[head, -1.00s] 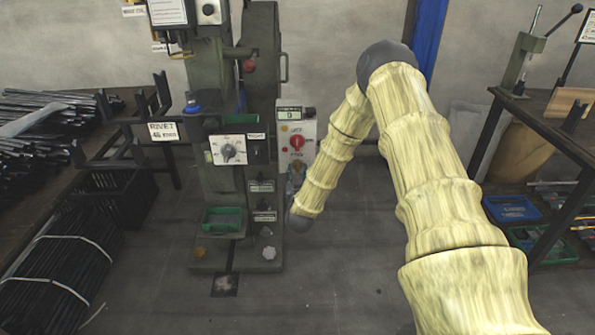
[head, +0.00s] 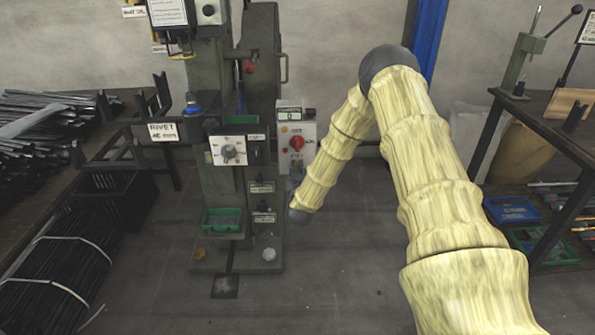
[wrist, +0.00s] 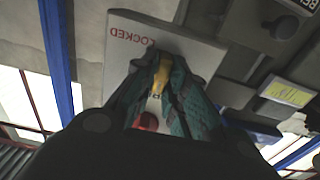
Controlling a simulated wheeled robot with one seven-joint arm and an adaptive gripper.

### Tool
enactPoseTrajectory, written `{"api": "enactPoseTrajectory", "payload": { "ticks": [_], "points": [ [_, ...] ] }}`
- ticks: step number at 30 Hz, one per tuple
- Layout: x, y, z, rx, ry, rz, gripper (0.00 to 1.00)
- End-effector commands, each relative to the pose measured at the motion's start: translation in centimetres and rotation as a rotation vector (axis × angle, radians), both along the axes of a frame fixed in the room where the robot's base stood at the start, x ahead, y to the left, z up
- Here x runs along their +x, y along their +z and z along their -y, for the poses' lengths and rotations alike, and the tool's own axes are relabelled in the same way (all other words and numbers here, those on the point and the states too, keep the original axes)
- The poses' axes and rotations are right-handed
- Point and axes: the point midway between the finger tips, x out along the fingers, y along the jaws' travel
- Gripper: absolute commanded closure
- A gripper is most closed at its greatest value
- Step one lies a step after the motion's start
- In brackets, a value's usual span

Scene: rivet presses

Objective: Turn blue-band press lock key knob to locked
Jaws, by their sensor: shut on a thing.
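In the wrist view, my gripper (wrist: 162,88) has its two teal fingers closed around a yellow key knob (wrist: 162,72). The knob sits on a white plate (wrist: 198,52) printed LOCKED, which appears upside down. The fingers hide much of the knob and the rest of the plate's lettering. A red round part (wrist: 148,121) shows between the fingers. In the head view, the green-grey press (head: 213,90) stands left of centre. My gripper is not visible there; my arm's dark lower joint (head: 298,215) is beside the press's right side.
A grey control box (head: 308,133) with a red switch (head: 297,143) stands beside the press. A white dial panel (head: 229,150) is on its front. Racks of dark rods (head: 45,265) are at left, a workbench (head: 492,130) at right.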

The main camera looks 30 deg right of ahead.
Motion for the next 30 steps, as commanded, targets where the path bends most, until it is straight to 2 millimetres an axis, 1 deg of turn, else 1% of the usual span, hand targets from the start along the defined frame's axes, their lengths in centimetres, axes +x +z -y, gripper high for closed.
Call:
{"api": "enactPoseTrajectory", "payload": {
  "ticks": [5, 11, 17, 30],
  "points": [
    [-0.03, -0.02, 0.03, 0.02, 0.0, 0.013, 1.0],
    [-0.04, -0.04, 0.05, 0.096, 0.0, 0.059, 1.0],
    [-0.13, -0.12, 0.2, 0.23, -0.003, 0.141, 1.0],
    [-0.19, -0.29, 0.35, 0.587, -0.002, 0.361, 1.0]
  ]
}}
